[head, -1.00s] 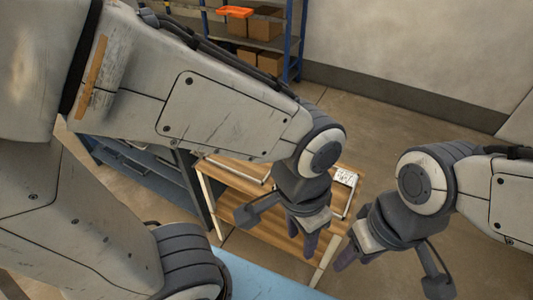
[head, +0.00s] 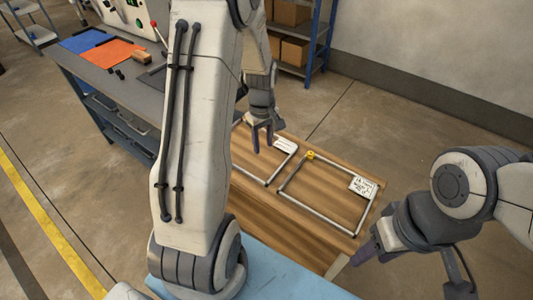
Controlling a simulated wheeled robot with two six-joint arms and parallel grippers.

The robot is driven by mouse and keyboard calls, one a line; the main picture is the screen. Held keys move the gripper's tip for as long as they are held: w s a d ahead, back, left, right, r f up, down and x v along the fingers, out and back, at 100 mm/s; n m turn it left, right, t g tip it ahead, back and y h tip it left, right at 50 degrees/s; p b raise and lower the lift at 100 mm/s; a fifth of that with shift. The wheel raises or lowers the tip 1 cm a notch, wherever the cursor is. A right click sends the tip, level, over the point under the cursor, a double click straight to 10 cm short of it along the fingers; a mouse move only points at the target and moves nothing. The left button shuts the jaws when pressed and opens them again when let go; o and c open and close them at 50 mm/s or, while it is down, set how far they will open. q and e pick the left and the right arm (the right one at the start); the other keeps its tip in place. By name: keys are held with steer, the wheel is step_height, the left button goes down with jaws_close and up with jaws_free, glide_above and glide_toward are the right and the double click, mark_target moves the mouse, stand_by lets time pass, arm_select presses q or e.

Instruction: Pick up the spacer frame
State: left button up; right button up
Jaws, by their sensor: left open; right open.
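Two thin metal rectangular spacer frames lie on a wooden table (head: 262,212). The right spacer frame (head: 318,216) shows almost whole, with a white printed label at its right corner and a small yellow piece at its upper left corner. The left spacer frame (head: 281,169) has a white label on its far side and is partly hidden behind my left arm. My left gripper (head: 263,144) is open, fingers down, over the far part of the left frame; I cannot tell whether it touches. My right gripper (head: 365,257) is open and empty near the table's right front corner.
A grey workbench (head: 115,93) at the left holds a blue sheet (head: 86,41), an orange sheet (head: 112,53) and small items. A blue shelf rack (head: 318,40) with cardboard boxes (head: 294,51) stands at the back. The floor right of the table is clear.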

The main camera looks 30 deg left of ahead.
mark_target(243, 170)
arm_select(q)
steer(key=a+f+n, duration=0.1)
steer(key=a+f, duration=0.1)
steer(key=f, duration=0.1)
steer(key=a+f+n, duration=0.1)
steer(key=a+f, duration=0.2)
steer(key=s+a+f+n, duration=0.1)
steer(key=a+f, duration=0.1)
steer(key=f, duration=0.1)
steer(key=shift+a+f+n, duration=0.2)
steer(key=shift+a+n, duration=0.1)
steer(key=shift+n, duration=0.1)
steer(key=shift+s+f+p, duration=0.1)
steer(key=shift+f+p, duration=0.25)
steer(key=shift+f, duration=2.75)
steer(key=shift+c, duration=0.3)
jaws_close()
